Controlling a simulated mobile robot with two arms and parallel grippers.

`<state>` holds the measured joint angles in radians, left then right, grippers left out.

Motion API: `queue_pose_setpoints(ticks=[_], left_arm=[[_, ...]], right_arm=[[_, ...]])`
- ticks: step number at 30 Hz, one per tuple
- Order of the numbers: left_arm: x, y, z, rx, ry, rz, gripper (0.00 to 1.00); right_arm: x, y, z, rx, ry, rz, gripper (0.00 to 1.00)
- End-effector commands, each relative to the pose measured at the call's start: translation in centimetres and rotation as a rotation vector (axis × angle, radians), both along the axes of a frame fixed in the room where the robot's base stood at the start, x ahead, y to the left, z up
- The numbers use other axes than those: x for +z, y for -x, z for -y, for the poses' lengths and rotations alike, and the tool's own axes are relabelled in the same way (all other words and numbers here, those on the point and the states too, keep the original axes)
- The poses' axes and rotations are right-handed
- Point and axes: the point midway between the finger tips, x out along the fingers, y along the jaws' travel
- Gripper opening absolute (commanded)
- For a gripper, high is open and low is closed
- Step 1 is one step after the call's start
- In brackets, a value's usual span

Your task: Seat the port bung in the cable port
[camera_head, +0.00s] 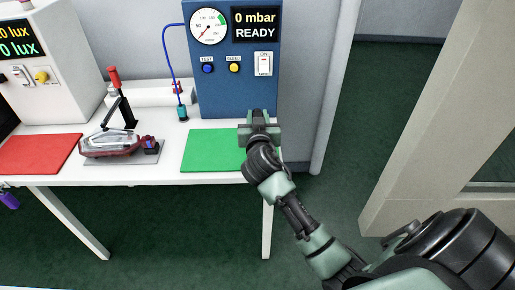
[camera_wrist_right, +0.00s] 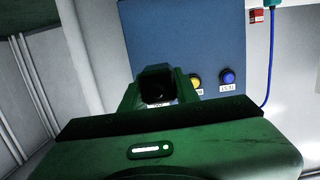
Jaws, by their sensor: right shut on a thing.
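My right gripper (camera_head: 259,116) is above the right end of the white bench, in front of the blue test cabinet. In the right wrist view its fingers (camera_wrist_right: 158,88) are close together around a small dark thing (camera_wrist_right: 157,94), probably the port bung; its shape is mostly hidden by the fingers. A dark red tail lamp (camera_head: 112,146) lies in a grey fixture (camera_head: 122,159) with a red-handled toggle clamp (camera_head: 118,92), well left of the gripper. A small dark blue part (camera_head: 151,144) is at the lamp's right end. I cannot make out the cable port. My left gripper is out of view.
A green mat (camera_head: 205,150) lies under and left of my right gripper; a red mat (camera_head: 38,153) lies at the left. The blue cabinet (camera_head: 222,98) reads 0 mbar, READY. A blue hose (camera_head: 165,58) hangs to a teal fitting (camera_head: 183,113). Open floor lies right of the bench.

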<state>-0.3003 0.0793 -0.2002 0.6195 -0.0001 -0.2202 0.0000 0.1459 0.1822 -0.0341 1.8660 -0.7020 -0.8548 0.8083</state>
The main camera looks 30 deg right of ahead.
Motion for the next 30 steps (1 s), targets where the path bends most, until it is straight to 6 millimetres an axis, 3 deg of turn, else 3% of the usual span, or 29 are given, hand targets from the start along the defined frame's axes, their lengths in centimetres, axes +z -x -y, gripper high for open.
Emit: queue_pose_setpoints(ticks=[3, 9, 14, 21, 30], left_arm=[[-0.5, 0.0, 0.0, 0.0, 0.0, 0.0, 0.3], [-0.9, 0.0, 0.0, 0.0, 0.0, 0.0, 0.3], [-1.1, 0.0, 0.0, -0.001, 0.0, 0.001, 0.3], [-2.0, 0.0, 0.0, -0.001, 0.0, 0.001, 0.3], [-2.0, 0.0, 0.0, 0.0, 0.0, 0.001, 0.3]], right_arm=[[-3.6, 0.0, 0.0, 0.001, 0.002, -0.006, 0.0], [-7.6, 0.0, 0.0, 0.002, 0.001, -0.002, 0.0], [-8.8, 0.0, 0.0, 0.0, 0.001, 0.001, 0.0], [-12.2, 0.0, 0.0, 0.001, -0.001, -0.001, 0.0], [-12.5, 0.0, 0.0, 0.001, 0.0, 0.001, 0.0]])
